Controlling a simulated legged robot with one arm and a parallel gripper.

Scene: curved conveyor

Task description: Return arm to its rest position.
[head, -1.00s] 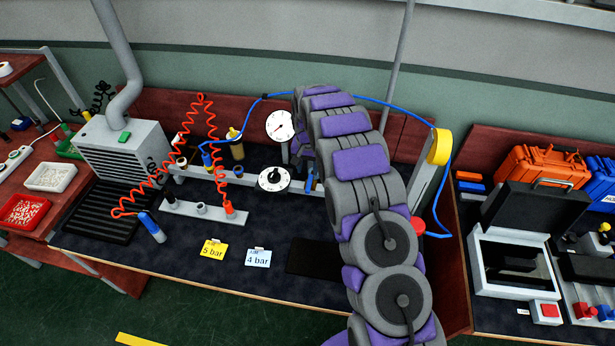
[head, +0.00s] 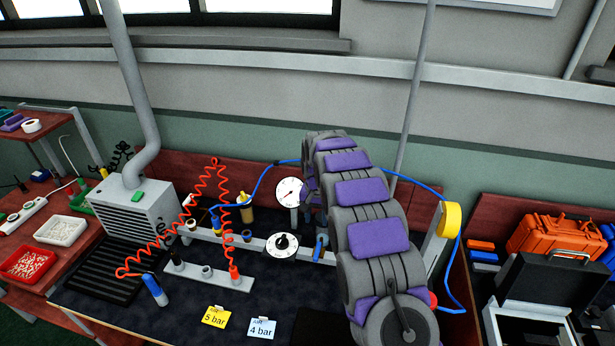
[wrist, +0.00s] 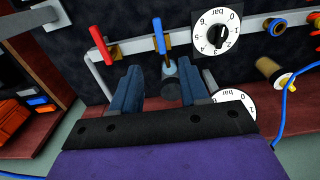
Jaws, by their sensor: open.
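My arm (head: 374,237) reaches from the lower right over the workbench (head: 100,310) toward its back in the head view. In the wrist view my gripper (wrist: 157,82) is open, with two dark blue fingers apart. A blue lever (wrist: 158,36) on the rail (wrist: 135,47) shows just beyond the fingertips. No held object shows between the fingers. I cannot tell whether a finger touches the lever's fitting.
A red lever (wrist: 99,42), a dial (wrist: 219,34) and a white gauge (wrist: 232,101) are close around the gripper. The bench front near the cards (head: 216,316) is mostly clear.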

